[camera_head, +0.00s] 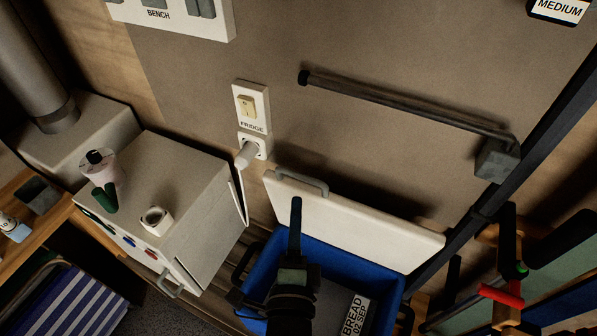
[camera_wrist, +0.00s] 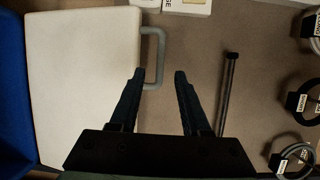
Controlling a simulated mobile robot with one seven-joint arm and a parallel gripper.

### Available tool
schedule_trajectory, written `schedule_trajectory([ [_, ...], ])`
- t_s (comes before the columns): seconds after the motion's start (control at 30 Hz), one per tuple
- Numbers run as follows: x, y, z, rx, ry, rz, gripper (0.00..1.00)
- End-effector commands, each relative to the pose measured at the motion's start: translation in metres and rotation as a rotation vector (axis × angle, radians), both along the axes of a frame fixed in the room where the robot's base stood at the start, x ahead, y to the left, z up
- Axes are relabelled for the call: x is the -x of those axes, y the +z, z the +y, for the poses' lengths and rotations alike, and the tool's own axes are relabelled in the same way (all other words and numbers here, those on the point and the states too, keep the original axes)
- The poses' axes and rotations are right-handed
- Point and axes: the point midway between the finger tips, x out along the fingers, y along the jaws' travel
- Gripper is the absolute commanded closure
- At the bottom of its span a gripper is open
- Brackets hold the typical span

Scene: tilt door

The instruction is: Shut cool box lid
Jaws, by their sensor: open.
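The cool box (camera_head: 262,268) is blue, with its white lid (camera_head: 350,222) standing open at the back, leaning toward the wall. A grey handle (camera_head: 303,184) sits on the lid's upper edge. My gripper (camera_head: 295,205) is in front of the lid, over the box opening, in the head view. The white lid (camera_wrist: 82,75) fills the left there, with the blue box (camera_wrist: 14,95) at the far left. I cannot tell whether a finger touches the handle.
A package labelled BREAD (camera_head: 355,315) lies inside the box. A plug and FRIDGE switch (camera_head: 250,105) are on the wall. A dark bar (camera_head: 405,103) and a red-handled clamp (camera_head: 502,296) are at right.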

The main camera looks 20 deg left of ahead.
Motion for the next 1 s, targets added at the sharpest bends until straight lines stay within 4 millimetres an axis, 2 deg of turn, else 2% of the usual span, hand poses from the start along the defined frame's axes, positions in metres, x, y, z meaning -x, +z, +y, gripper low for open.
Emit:
schedule_trajectory([
  [0.03, -0.010, 0.004, 0.003, -0.001, -0.001, -0.003, 0.53],
  [0.3, -0.053, 0.002, 0.020, 0.002, 0.000, -0.003, 0.53],
  [0.5, -0.078, 0.000, 0.029, 0.001, 0.000, -0.003, 0.53],
  [0.7, -0.088, -0.002, 0.033, 0.003, 0.001, -0.001, 0.53],
  [1.0, -0.089, -0.002, 0.034, 0.003, 0.000, -0.001, 0.53],
])
